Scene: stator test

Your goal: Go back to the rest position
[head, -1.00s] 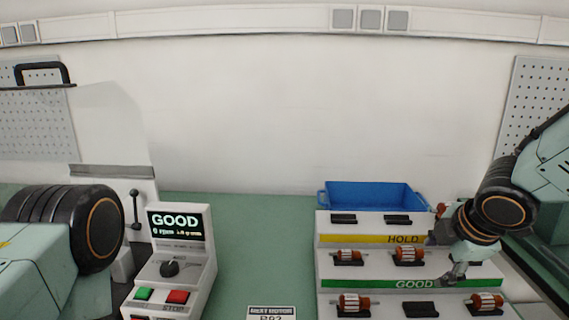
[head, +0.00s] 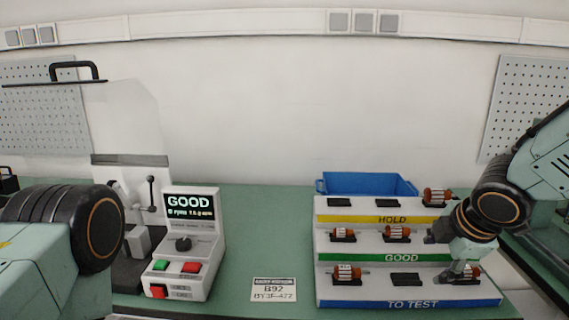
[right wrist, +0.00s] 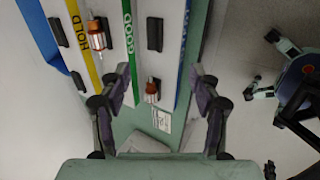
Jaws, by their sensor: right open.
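My right gripper (head: 452,256) hangs in front of the right end of the stepped rack (head: 375,258), partly covering its GOOD and TO TEST tiers. The right wrist view shows its two fingers (right wrist: 161,85) spread apart with nothing held between them. Orange-and-white motors sit on the rack: one on the right of HOLD (head: 436,196), others on GOOD (head: 397,233) and on TO TEST (head: 346,272). Another TO TEST motor (head: 470,271) is partly hidden by the gripper. My left arm enters from the left; its gripper is not in view.
A tester (head: 188,245) with a screen reading GOOD stands left of the rack, beside a machine with a clear guard (head: 125,125). A blue bin (head: 365,184) is behind the rack. A card reading B92 (head: 273,289) lies on the green bench, which is clear between tester and rack.

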